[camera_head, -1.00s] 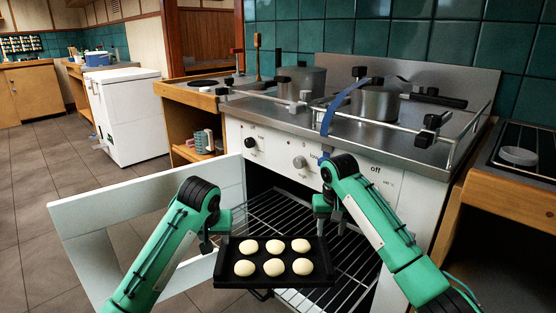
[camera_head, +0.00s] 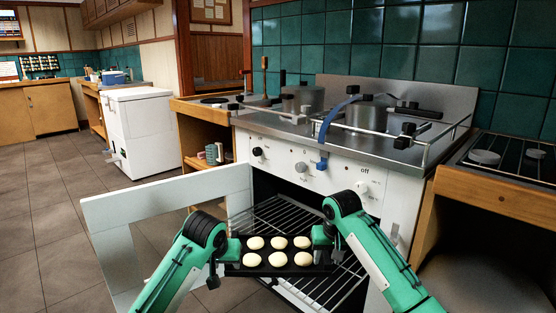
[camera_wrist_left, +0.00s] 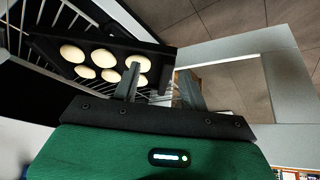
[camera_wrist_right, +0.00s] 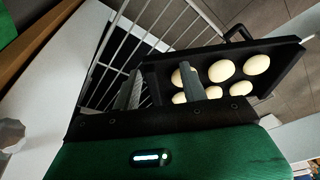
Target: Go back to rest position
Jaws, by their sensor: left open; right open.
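A black baking tray (camera_head: 266,271) with several pale round buns (camera_head: 278,242) is in front of the oven opening, at the rack's outer part. My left gripper (camera_head: 229,250) is at the tray's left side. My right gripper (camera_head: 322,241) is at its right side. In the left wrist view, the open fingers (camera_wrist_left: 160,88) are close to the tray edge (camera_wrist_left: 160,55). In the right wrist view, the open fingers (camera_wrist_right: 160,88) overlap the tray (camera_wrist_right: 283,62) and one covers part of a bun. I cannot tell whether either gripper touches the tray.
The oven door (camera_head: 118,208) is open to the left, beside my left arm. The wire rack (camera_head: 290,222) extends inside the oven. Pots (camera_head: 366,115) stand on the stovetop. A wooden counter (camera_head: 505,198) is at the right. Open tiled floor (camera_head: 45,210) lies to the left.

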